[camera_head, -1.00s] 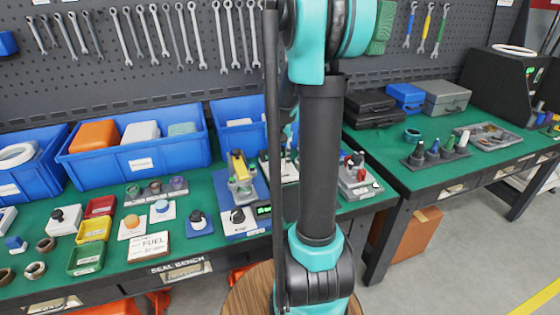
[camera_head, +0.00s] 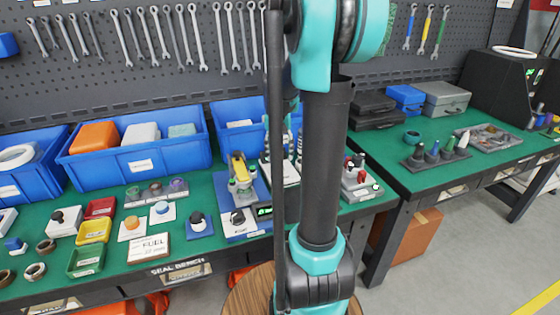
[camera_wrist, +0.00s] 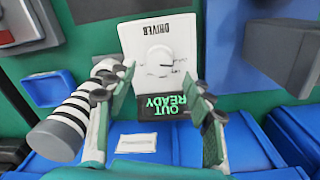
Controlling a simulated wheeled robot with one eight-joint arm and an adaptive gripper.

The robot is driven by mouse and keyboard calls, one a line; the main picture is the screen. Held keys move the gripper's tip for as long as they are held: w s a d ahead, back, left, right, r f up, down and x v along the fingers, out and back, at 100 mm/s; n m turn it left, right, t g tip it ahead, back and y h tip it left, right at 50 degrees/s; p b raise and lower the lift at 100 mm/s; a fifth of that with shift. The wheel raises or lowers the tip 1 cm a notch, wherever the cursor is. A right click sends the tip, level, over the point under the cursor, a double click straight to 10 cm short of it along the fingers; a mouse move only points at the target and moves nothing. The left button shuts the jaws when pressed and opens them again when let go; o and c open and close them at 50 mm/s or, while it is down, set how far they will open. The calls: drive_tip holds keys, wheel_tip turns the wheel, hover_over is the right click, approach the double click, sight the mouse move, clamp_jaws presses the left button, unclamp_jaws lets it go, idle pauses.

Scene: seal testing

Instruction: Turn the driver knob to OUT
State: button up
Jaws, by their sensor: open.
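The driver panel is a white plate (camera_wrist: 138,36) marked DRIVER, upside down in the wrist view. Its pale round knob (camera_wrist: 159,57) is near the middle of the plate; I cannot make out where its pointer is set. A black display (camera_wrist: 165,108) at the plate's lower edge shows OUT and READY in green. My gripper (camera_wrist: 160,92) is open, its two fingers apart on either side of the display, with nothing between the tips. The knob lies beyond the fingertips in the picture.
A black-and-white striped cylinder (camera_wrist: 70,118) is close beside the left finger. A dark block (camera_wrist: 280,55) is to the right of the plate. Blue bins (camera_head: 140,140) line the back of the green bench (camera_head: 120,265), which holds several small fixtures.

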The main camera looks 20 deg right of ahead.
sight(279, 165)
wheel_tip(279, 165, up, 8)
drive_tip(key=shift+a+r, duration=0.15)
drive_tip(key=shift+a, duration=0.05)
idle(0.5)
